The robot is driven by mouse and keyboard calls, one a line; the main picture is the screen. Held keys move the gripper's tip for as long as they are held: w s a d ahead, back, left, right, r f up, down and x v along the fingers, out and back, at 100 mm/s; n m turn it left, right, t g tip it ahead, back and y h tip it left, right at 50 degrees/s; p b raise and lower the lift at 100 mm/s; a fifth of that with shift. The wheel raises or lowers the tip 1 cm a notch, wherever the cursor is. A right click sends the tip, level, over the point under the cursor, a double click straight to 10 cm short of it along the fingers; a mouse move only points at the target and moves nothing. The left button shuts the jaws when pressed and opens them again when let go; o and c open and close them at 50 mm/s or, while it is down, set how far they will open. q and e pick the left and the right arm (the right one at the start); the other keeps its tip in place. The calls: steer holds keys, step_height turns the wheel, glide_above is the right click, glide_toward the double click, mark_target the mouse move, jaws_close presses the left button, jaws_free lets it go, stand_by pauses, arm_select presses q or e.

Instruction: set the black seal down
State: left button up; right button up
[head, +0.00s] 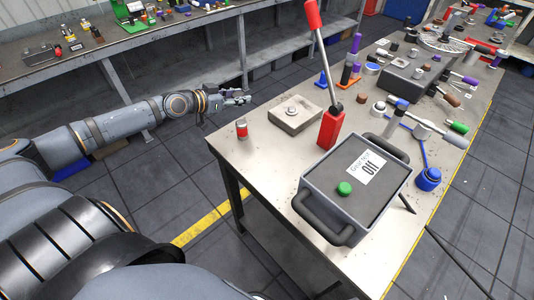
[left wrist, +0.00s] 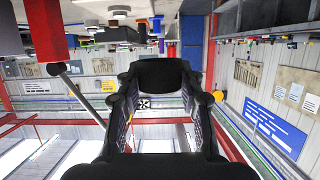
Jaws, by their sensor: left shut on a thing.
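My left gripper (head: 237,97) is beyond the left edge of the metal table, held up over the floor in the head view. In the left wrist view its two dark fingers (left wrist: 160,85) are closed on a black piece (left wrist: 158,72) that spans the gap between their tips. I take this to be the black seal; its full shape is hard to make out. In the head view the seal is too small to tell apart from the fingers. My right gripper is not in view.
The metal table (head: 262,172) carries a red can (head: 241,129), a flat beige block (head: 295,114), a tall red lever (head: 331,127) and a grey gearbox (head: 352,190) with a green button. Many small parts crowd its far end. A workbench (head: 120,44) stands behind on the left.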

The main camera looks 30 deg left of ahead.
arm_select(q)
steer(key=shift+s+d+f, duration=0.15)
steer(key=shift+d+f, duration=0.1)
steer(key=shift+d, duration=0.15)
steer(key=s+d+f+p, duration=0.3)
steer(key=d+p, duration=0.1)
steer(key=d, duration=0.4)
steer(key=b, duration=0.1)
glide_above(267, 153)
steer(key=f, duration=0.6)
steer(key=shift+w+a, duration=0.1)
steer(key=shift+a, duration=0.1)
steer(key=shift+d+f, duration=0.1)
steer(key=shift+f, duration=0.05)
steer(key=shift+d+f+b, duration=0.15)
steer(key=shift+f+b, duration=0.25)
steer(key=shift+f, duration=1.25)
steer(key=shift+f, duration=0.15)
steer(key=o, duration=0.9)
steer(key=shift+o, duration=0.2)
